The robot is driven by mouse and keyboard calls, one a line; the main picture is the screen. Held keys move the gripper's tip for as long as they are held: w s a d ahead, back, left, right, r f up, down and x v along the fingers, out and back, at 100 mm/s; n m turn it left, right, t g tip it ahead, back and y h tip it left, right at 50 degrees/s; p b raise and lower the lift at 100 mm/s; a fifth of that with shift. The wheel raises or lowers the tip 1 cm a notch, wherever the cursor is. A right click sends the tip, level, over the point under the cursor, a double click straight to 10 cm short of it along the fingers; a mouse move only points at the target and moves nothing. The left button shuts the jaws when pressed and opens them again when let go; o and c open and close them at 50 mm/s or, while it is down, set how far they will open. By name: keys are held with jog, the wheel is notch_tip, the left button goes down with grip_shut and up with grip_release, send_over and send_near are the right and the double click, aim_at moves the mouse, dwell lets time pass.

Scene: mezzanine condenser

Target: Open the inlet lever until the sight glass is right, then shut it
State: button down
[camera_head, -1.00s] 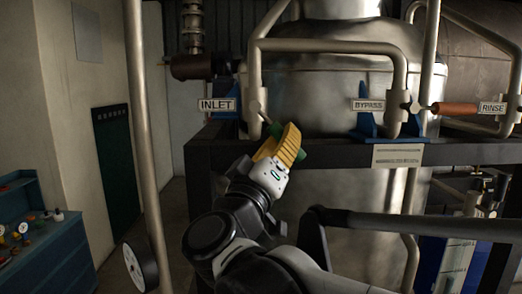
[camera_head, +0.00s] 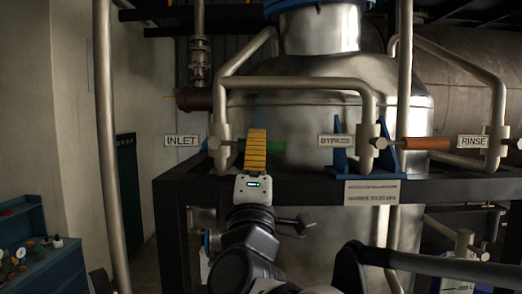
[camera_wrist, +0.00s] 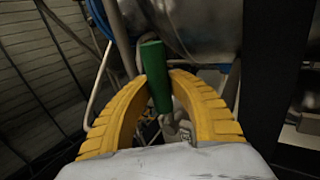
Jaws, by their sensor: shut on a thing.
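The inlet lever's green handle (camera_head: 276,147) sticks out level to the right from the valve on the pipe beside the INLET sign (camera_head: 181,141). My gripper (camera_head: 256,143), with yellow ribbed fingers, is shut on this handle and hides its middle part. In the wrist view the green handle (camera_wrist: 155,75) lies between the two curved fingers (camera_wrist: 158,84). I cannot make out the sight glass or its level in the head view.
The BYPASS sign (camera_head: 336,141) and an orange handle (camera_head: 426,144) lie to the right, then the RINSE sign (camera_head: 473,142). A dark beam (camera_head: 310,189) runs below the valves. A blue cabinet (camera_head: 30,240) stands at lower left.

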jog(key=shift+r+n+y, duration=0.25)
jog(key=shift+n+y, duration=0.45)
jog(key=c, duration=1.2)
grip_release()
jog(key=shift+s, duration=0.1)
jog(key=v, duration=1.2)
